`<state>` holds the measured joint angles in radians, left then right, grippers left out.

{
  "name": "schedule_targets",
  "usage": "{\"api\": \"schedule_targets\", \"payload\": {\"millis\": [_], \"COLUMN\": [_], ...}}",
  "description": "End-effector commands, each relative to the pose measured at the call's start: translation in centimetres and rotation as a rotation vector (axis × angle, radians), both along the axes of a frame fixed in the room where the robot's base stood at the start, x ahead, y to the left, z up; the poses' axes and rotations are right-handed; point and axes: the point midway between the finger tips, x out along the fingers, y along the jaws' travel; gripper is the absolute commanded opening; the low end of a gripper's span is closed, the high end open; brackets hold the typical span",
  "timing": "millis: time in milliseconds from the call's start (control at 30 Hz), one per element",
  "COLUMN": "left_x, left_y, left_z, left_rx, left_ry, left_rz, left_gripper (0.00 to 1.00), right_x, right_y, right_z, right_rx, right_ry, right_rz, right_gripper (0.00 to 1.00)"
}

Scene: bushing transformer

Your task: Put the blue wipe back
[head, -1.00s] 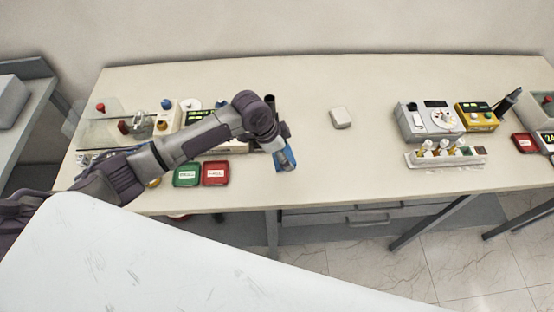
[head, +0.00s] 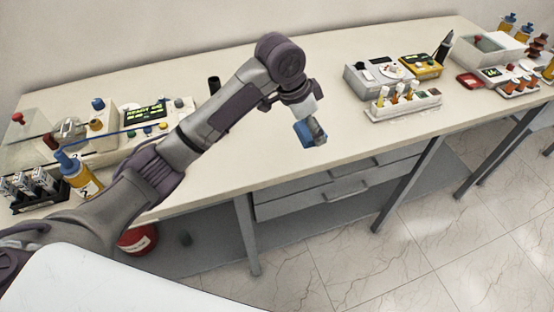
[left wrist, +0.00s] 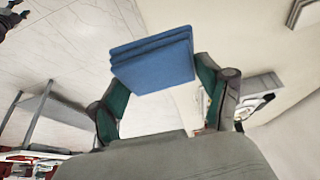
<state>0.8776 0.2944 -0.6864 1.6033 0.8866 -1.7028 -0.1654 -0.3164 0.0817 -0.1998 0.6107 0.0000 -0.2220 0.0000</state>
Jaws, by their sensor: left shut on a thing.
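The blue wipe (left wrist: 153,60) is a folded blue block of several layers. It sits between the two fingers of my left gripper (left wrist: 158,78) in the left wrist view, and the gripper is shut on it. In the head view my left gripper (head: 308,126) hangs near the front edge of the bench, with the blue wipe (head: 312,136) at its tip. The fingers hide part of the wipe in the head view. My right gripper is not in view.
On the long bench (head: 215,180), a grey device (head: 378,76), a yellow device (head: 421,67) and a rack of vials (head: 403,104) stand right of my gripper. My arm covers much of the left side.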

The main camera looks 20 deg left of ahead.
Motion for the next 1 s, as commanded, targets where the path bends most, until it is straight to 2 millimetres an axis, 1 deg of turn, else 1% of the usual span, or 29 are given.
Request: {"api": "schedule_targets", "payload": {"millis": [100, 233, 400, 500, 667, 767, 900, 1000], "left_x": [0.4, 0.9, 1.7, 2.0, 2.3, 2.2, 2.2, 2.3], "left_y": [1.9, 4.8, 8.5, 10.0, 11.1, 11.2, 11.2, 11.2], "left_z": [-0.8, -2.5, -4.8, -5.8, -6.7, -7.7, -9.8, -10.6], "left_rx": [0.003, 0.004, 0.002, 0.001, 0.000, 0.000, 0.001, 0.000], "left_ry": [0.004, 0.007, 0.005, 0.004, 0.002, 0.005, 0.004, 0.001], "left_rz": [0.007, 0.008, 0.007, 0.004, 0.003, 0.002, 0.002, 0.002], "left_gripper": [0.49, 0.49, 0.49, 0.49, 0.49, 0.49, 0.49, 0.49], "right_x": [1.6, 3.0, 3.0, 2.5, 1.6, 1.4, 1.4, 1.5], "right_y": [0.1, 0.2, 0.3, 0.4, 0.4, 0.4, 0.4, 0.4], "right_z": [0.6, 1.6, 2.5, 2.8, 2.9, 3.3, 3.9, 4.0], "right_rx": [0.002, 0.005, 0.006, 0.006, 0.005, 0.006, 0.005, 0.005], "right_ry": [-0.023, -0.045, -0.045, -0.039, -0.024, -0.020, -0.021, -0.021], "right_rz": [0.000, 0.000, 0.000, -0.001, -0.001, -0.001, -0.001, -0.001], "right_gripper": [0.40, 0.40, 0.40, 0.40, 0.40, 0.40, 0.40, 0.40]}}
